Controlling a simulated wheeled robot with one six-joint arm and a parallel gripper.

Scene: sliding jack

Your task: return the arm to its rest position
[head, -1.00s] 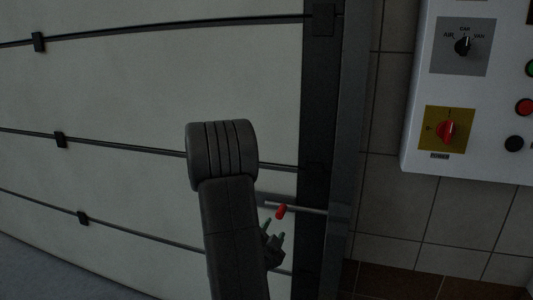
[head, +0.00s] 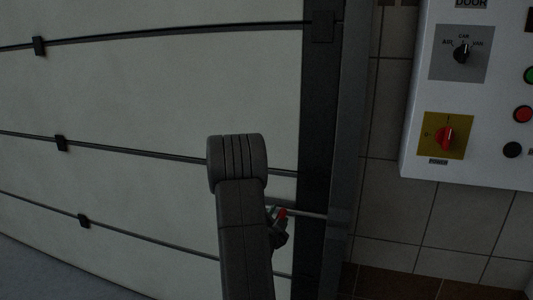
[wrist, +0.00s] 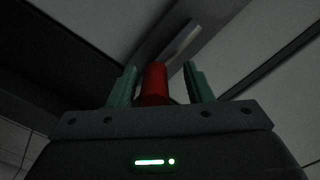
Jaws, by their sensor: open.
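My gripper (wrist: 160,86) is open in the wrist view, with its two green fingers on either side of a red knob (wrist: 155,84). There is a visible gap between the knob and the right finger; the left finger is closer to it. In the head view the red knob (head: 282,214) sits on a thin metal bar (head: 307,215) at the door's right edge. My gripper (head: 279,222) is beside the knob there, partly hidden behind my dark arm (head: 243,220).
A pale panelled door (head: 120,90) with dark horizontal rods fills the left. A dark door frame (head: 318,120) stands right of it. A white control panel (head: 480,160) with a red-on-yellow switch (head: 446,137) and several buttons hangs on the tiled wall (head: 385,220).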

